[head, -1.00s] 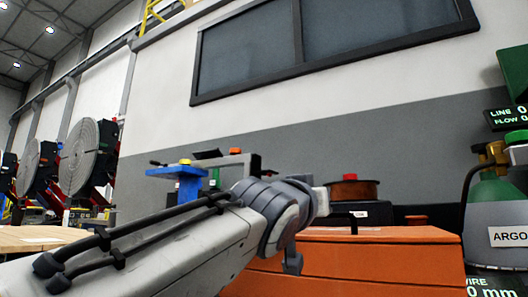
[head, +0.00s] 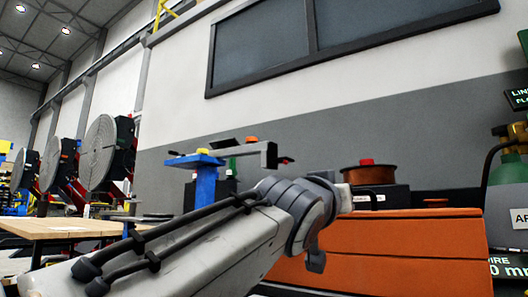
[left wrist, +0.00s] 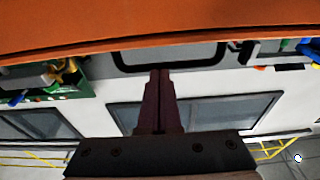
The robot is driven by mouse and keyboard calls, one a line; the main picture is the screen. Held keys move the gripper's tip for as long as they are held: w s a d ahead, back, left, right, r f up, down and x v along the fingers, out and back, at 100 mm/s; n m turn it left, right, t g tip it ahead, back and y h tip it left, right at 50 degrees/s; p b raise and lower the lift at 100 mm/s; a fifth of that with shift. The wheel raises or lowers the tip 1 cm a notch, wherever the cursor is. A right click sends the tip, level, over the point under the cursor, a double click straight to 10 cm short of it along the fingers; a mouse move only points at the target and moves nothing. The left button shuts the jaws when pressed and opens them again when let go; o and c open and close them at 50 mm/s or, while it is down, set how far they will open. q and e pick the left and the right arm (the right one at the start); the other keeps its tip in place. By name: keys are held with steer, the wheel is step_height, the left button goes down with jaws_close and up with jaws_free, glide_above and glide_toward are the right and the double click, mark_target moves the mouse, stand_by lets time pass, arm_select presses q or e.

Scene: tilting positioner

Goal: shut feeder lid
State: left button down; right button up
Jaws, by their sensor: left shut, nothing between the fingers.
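The feeder appears to be the dark box (head: 383,197) on the orange cabinet (head: 400,240), with a copper-coloured wire spool (head: 368,176) and red knob on top. I cannot make out its lid clearly. My left arm crosses the head view in front of the cabinet, and its gripper is hidden there. In the left wrist view my left gripper (left wrist: 160,75) is shut and empty, fingertips together. It lies just below an orange surface (left wrist: 100,25) across the top of that view; I cannot tell whether they touch. My right gripper is out of view.
A blue stand (head: 206,185) with a grey horizontal arm is left of the cabinet. A wooden table (head: 60,228) stands at the left, with round grey positioner plates (head: 102,153) behind. A green-topped argon cylinder (head: 508,172) stands at the right edge.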

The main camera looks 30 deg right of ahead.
arm_select(q)
step_height(320, 180, up, 4)
steer(key=p, duration=0.4)
steer(key=s+a+f+b, duration=0.4)
steer(key=a+f+b, duration=0.2)
steer(key=b, duration=0.2)
steer(key=shift+a+f, duration=0.15)
steer(key=shift+a, duration=0.25)
steer(key=shift+d, duration=0.1)
